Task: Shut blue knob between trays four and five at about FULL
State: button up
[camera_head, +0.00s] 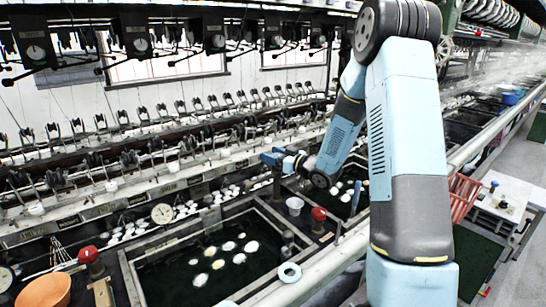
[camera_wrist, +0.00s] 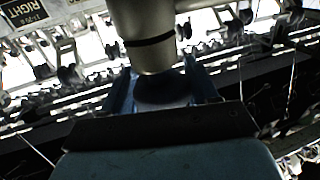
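In the head view my arm reaches left from the right side, and my gripper (camera_head: 277,160) is at the top of a thin dark upright post (camera_head: 277,186), behind the near basin. Blue surfaces meet there, and I cannot separate the blue knob from my fingers. In the wrist view my gripper's (camera_wrist: 165,88) two blue fingers stand on either side of a dark rounded part. A grey cylinder with a black band (camera_wrist: 146,36) meets this part from above. The contact between fingers and part is hidden. No FULL mark is readable.
A dark water basin (camera_head: 155,282) holds pale cocoons. Red knobs stand left (camera_head: 88,255) and right (camera_head: 319,214) of it. Reeling pulleys run behind. Free floor (camera_head: 520,262) lies at right.

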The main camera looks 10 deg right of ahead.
jog(key=shift+o, duration=1.2)
jog(key=shift+s, duration=0.1)
jog(key=v, duration=1.3)
jog(key=shift+s+d, duration=0.2)
jog(key=shift+f, duration=0.15)
dwell(0.5)
